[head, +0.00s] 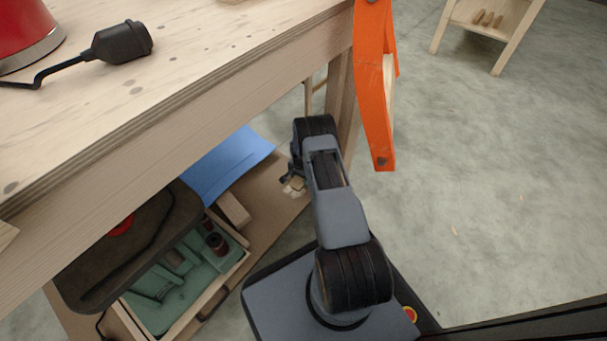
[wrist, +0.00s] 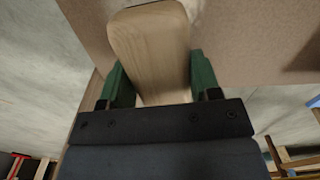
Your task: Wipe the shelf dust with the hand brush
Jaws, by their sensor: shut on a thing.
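The hand brush (wrist: 150,40) shows in the wrist view as a smooth pale wooden body between my gripper's green fingers. My gripper (wrist: 160,72) is shut on it. In the head view my gripper (head: 289,174) is low beside the bench, above the right part of the brown lower shelf (head: 265,212). A small pale part of the brush (head: 296,186) shows under it there. The shelf (wrist: 240,45) lies behind the brush in the wrist view. The bristles are hidden, and I cannot tell whether they touch the shelf. I cannot make out any dust.
The wooden workbench top (head: 200,85) overhangs the shelf. Open floor lies right.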

